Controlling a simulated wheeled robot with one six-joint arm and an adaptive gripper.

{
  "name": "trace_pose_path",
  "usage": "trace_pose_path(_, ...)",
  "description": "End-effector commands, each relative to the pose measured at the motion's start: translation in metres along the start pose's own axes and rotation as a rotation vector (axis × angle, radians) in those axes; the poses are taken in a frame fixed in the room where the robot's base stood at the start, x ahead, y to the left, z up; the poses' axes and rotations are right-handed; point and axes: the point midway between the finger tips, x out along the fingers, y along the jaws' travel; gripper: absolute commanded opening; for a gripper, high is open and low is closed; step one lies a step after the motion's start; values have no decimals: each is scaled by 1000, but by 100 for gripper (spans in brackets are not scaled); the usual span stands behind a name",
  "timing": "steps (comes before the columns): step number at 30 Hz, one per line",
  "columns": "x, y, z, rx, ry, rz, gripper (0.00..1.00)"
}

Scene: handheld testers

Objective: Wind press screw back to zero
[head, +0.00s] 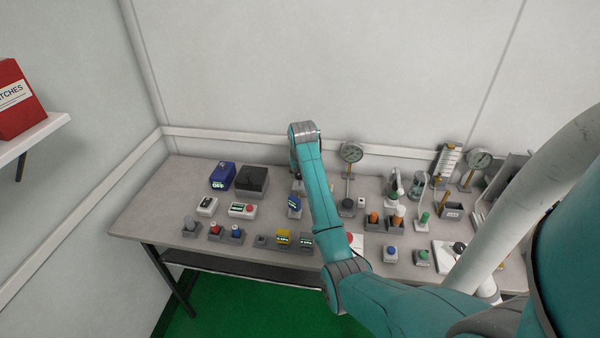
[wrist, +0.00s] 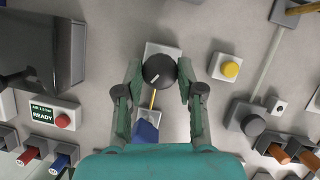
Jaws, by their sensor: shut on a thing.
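A dark round knob (wrist: 158,69), which looks like the press screw's handle, stands on a light grey base (wrist: 163,48) in the middle of the wrist view. It carries a short white mark pointing down and left. A thin yellow strip (wrist: 152,100) lies just below it, above a blue block (wrist: 146,131). My gripper (wrist: 160,75) has one finger on each side of the knob and is shut on it. In the head view my arm hides the knob and most of the gripper; the blue block (head: 294,205) shows left of the arm.
A yellow button (wrist: 230,69) is close to the right of my gripper. A box with a red button and a READY display (wrist: 58,115) and a large dark box (wrist: 38,50) are at the left. Dial gauges (head: 350,153) and several small testers crowd the grey table (head: 140,215).

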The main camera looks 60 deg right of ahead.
Motion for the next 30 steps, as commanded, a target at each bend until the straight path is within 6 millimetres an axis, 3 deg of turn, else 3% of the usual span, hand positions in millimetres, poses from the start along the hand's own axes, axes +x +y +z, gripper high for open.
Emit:
trace_pose_path(13, 5, 0, -6, -8, 15, 2, 3)
trace_pose_path(14, 5, 0, -6, -8, 15, 2, 45)
trace_pose_path(16, 4, 0, -5, -8, 13, 2, 62)
trace_pose_path(26, 0, 0, -2, -7, 5, 2, 63)
trace_pose_path(30, -11, 0, -1, -7, 2, 3, 63)
